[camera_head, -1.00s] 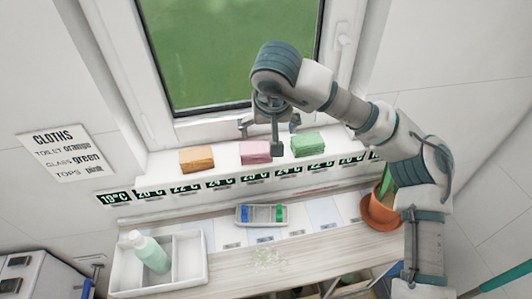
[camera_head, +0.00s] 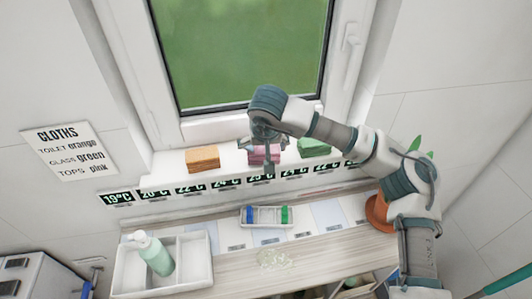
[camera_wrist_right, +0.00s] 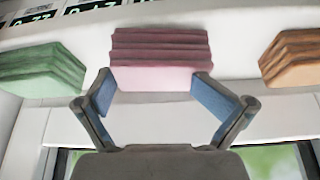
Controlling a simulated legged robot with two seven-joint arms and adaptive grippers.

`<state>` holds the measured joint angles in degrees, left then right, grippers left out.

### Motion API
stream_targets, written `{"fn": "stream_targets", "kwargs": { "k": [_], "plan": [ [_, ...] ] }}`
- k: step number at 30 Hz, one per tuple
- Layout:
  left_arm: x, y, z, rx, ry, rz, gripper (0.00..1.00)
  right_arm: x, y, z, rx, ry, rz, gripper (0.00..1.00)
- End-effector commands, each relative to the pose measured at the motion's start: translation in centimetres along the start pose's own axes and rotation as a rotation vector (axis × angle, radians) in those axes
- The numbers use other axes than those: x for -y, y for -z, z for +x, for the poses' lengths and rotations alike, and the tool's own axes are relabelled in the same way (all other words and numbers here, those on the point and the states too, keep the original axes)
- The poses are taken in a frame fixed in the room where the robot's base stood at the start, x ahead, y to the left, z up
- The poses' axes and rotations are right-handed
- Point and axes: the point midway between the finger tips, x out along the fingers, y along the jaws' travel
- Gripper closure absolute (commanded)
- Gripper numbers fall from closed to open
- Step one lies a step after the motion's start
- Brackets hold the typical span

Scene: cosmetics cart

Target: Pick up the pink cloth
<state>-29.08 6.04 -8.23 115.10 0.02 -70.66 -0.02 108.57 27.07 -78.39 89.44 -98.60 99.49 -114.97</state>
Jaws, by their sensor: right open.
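The pink cloth (camera_head: 262,158) is a folded stack on the white window ledge (camera_head: 165,177), between the orange and green cloths. My right gripper (camera_head: 267,150) is over it in the head view and partly hides it. In the right wrist view, the pink cloth (camera_wrist_right: 160,62) stands straight ahead, and my right gripper (camera_wrist_right: 155,95) is open with one blue-padded finger toward each side of its near edge. I cannot tell whether the fingers touch it. My left gripper is not in view.
An orange cloth (camera_head: 203,159) and a green cloth (camera_head: 314,147) flank the pink one. Below stand a white tray (camera_head: 205,272) with a green bottle (camera_head: 156,256), a small grey tray (camera_head: 266,224) and a potted plant (camera_head: 378,212). The window is behind the ledge.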

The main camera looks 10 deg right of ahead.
Motion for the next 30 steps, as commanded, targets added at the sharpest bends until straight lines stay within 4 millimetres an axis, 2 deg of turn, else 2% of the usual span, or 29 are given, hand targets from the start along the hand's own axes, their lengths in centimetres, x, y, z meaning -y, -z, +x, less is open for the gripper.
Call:
{"fn": "stream_targets", "kwargs": {
  "k": [1, 2, 7, 20, 22, 23, 24, 29, 30],
  "plan": [
    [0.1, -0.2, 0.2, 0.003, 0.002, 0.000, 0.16, 0.3, -0.8, 1.1, 0.023, -0.004, -0.015, 0.00],
    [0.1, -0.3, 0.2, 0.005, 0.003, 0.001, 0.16, 0.2, -0.8, 1.1, 0.024, -0.002, -0.015, 0.00],
    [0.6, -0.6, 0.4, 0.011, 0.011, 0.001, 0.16, -0.4, -0.8, 1.2, 0.026, 0.006, -0.015, 0.41],
    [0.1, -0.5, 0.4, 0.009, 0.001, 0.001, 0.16, -0.9, -0.6, 1.0, 0.026, 0.002, -0.009, 0.43],
    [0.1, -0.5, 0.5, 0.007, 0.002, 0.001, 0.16, -0.9, -0.4, 0.6, 0.026, 0.001, -0.009, 0.55],
    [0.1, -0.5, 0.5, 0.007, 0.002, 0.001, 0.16, -0.9, -0.3, 0.3, 0.025, 0.002, -0.008, 0.70],
    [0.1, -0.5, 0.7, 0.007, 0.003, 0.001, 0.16, -0.8, -0.1, -0.1, 0.023, 0.003, -0.008, 0.98],
    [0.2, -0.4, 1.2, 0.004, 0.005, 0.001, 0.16, -0.6, 0.8, -2.5, 0.016, 0.006, -0.008, 1.00],
    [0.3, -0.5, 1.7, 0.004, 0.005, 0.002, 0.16, -0.5, 0.5, -2.9, 0.016, 0.006, -0.011, 1.00]
  ]
}}
